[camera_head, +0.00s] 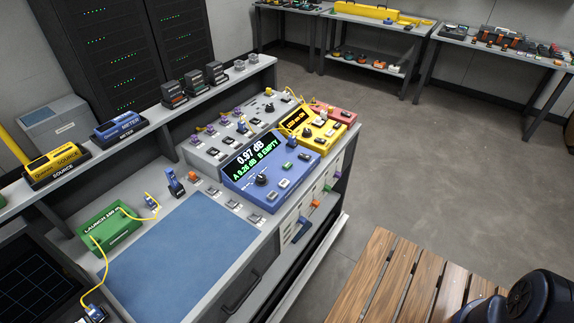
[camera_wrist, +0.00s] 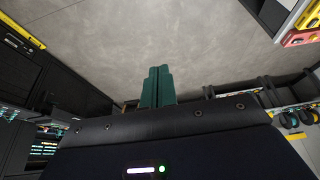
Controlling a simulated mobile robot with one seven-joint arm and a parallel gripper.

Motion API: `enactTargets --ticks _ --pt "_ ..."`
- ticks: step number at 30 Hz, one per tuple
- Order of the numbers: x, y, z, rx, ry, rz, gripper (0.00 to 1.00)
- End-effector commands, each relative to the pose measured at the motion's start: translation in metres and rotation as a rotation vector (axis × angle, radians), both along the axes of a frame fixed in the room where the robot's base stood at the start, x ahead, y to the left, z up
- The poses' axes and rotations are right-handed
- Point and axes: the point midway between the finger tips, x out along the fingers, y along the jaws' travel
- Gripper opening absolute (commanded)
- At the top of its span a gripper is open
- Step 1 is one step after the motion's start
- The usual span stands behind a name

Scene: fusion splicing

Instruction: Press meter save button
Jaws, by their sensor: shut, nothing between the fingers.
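The blue meter (camera_head: 265,169) stands on the bench in the head view, its sloped face up. Its screen (camera_head: 254,157) reads 0.97 dB above a line with A 0.26 dB and B EMPTY. A dark knob and several small buttons (camera_head: 285,183) sit on the face below the screen; their labels are too small to read, so I cannot tell which is save. My gripper (camera_wrist: 157,87) shows in the wrist view as two green fingers, shut and empty, with grey floor behind them. It is not seen in the head view, and the meter is not clear in the wrist view.
A yellow source unit (camera_head: 322,133) stands right behind the meter. A blue mat (camera_head: 185,259) and a green launch box (camera_head: 108,226) with yellow fibre lie left. A slatted wooden surface (camera_head: 398,281) is at front right. The floor (camera_head: 440,160) beyond is clear.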

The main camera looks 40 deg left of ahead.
Motion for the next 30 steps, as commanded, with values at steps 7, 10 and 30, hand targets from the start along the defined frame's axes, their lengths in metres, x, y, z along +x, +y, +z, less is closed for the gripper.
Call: enactTargets --ticks 7,10,30 --pt "0.004 0.002 0.002 -0.006 0.007 0.016 0.00" --pt "0.013 0.007 0.005 -0.017 0.022 0.048 0.00" --pt "0.116 0.102 0.021 -0.213 0.170 0.433 0.00"
